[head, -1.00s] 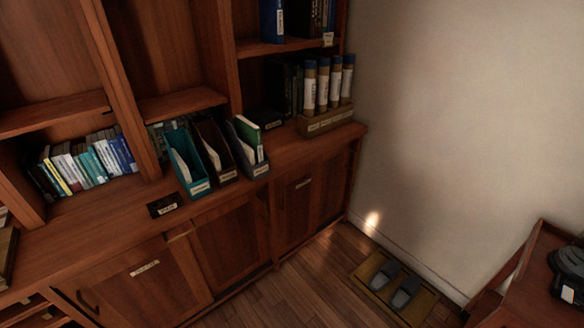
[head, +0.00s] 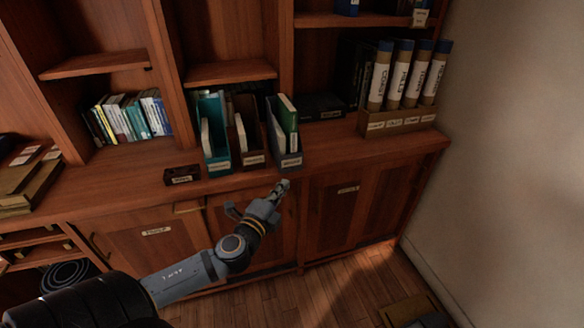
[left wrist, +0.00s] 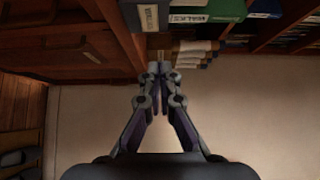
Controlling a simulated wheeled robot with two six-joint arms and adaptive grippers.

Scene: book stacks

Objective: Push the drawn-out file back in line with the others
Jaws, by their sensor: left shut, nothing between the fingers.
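Three magazine holders stand side by side on the counter: a teal one (head: 221,150), a dark brown one (head: 252,158) and a grey one (head: 289,160) at the right. A green file (head: 287,113) stands in the grey holder and reaches further forward than the pale contents of the other two. The green file also shows at the top of the left wrist view (left wrist: 229,9). My left gripper (head: 283,186) is shut and empty, in front of and just below the grey holder in the head view, apart from it. My right gripper is out of view.
A small dark labelled box (head: 181,175) sits left of the holders. A wooden rack of white tubes (head: 398,121) stands at the right. Books (head: 128,118) fill a shelf bay at the left. The counter between grey holder and rack is mostly clear.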

